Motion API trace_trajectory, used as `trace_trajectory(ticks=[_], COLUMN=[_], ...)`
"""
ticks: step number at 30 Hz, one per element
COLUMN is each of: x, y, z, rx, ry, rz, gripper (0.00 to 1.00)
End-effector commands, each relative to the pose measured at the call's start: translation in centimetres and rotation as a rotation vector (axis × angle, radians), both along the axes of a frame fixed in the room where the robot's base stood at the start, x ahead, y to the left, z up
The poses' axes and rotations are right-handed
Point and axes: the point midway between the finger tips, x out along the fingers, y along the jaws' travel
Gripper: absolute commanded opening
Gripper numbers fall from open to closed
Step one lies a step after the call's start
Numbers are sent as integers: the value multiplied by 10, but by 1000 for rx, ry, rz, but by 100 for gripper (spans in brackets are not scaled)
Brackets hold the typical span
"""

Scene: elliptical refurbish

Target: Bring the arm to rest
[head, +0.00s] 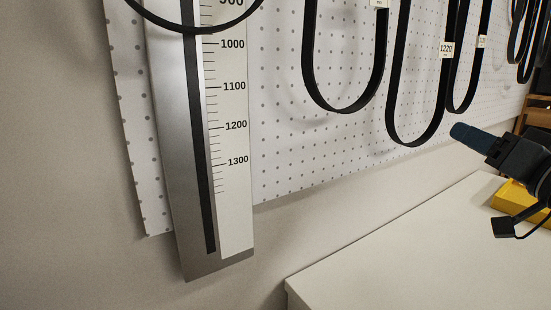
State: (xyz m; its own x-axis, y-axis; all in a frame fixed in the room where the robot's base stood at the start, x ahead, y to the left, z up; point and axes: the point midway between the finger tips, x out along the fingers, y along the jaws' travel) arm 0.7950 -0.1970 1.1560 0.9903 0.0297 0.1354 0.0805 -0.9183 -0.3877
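At the right edge is a black jointed device (520,158) with a dark blue rounded end (472,137) pointing left. A small black block (503,227) and a thin cable hang below it. The right edge cuts the device off, and I cannot tell what it belongs to.
A white pegboard (285,150) carries a metal scale (180,170) and several hanging black belts (307,60). A pale bench top (420,260) at lower right is bare in front. A yellow object (512,199) lies toward its back right.

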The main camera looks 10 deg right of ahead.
Motion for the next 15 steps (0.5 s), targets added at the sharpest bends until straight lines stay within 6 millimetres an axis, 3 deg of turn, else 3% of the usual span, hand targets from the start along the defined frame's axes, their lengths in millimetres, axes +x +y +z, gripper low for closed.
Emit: trace_trajectory(ticks=[1, 8, 15], x=[-2, -21, -65], y=[9, 45, 86], z=[-21, -102, -176], rx=[26, 89, 95], ry=[14, 66, 143], rz=[-10, -77, -139], gripper=[39, 39, 39])
